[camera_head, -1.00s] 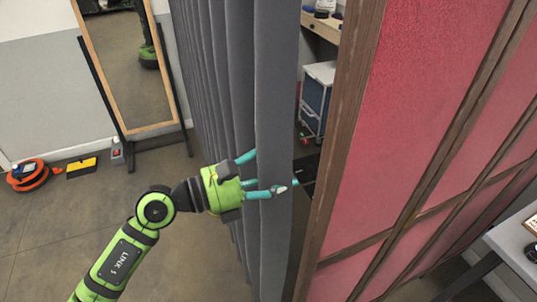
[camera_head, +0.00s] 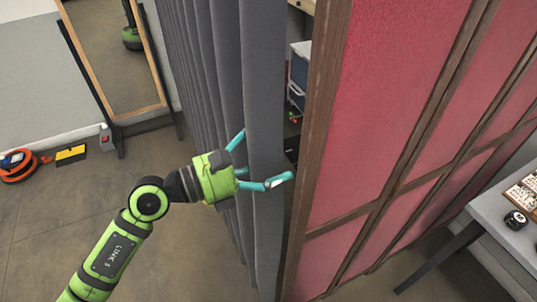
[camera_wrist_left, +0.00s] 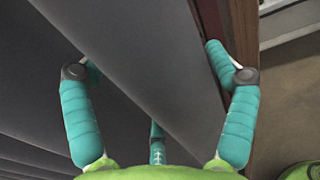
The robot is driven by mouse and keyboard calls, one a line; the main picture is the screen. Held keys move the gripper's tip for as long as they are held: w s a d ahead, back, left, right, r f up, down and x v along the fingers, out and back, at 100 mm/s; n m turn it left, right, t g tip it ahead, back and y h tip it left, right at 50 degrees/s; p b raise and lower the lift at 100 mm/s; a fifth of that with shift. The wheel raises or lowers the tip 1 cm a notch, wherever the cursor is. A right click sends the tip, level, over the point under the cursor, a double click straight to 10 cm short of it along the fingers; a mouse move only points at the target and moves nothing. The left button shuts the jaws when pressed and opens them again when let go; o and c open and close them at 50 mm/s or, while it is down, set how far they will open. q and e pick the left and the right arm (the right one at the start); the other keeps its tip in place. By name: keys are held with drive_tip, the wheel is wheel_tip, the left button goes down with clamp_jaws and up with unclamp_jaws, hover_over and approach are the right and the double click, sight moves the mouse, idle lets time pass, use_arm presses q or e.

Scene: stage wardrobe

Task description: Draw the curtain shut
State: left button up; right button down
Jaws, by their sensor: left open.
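The grey pleated curtain (camera_head: 205,110) hangs across the middle of the head view. Its leading right edge stands close to a brown wooden post (camera_head: 321,120), with a narrow gap between them. My left gripper (camera_head: 262,160) is open at this edge, its teal fingers spread on either side of the last fold. In the left wrist view the curtain (camera_wrist_left: 150,60) runs between the spread fingers of the gripper (camera_wrist_left: 157,62). I cannot tell whether the fingers touch the cloth. The right gripper is not in view.
A red panelled partition (camera_head: 385,110) extends right from the post. A table (camera_head: 490,215) stands at the right edge. Through the gap a drawer unit (camera_head: 299,75) shows. A framed mirror (camera_head: 110,60), an orange reel (camera_head: 18,165) and a yellow item (camera_head: 71,155) are left on open floor.

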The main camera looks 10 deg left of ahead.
use_arm(q)
drive_tip(key=shift+s+a, duration=0.1)
drive_tip(key=shift+a, duration=0.2)
drive_tip(key=v, duration=1.1)
drive_tip(key=shift+s, duration=0.2)
drive_tip(key=shift+a, duration=0.1)
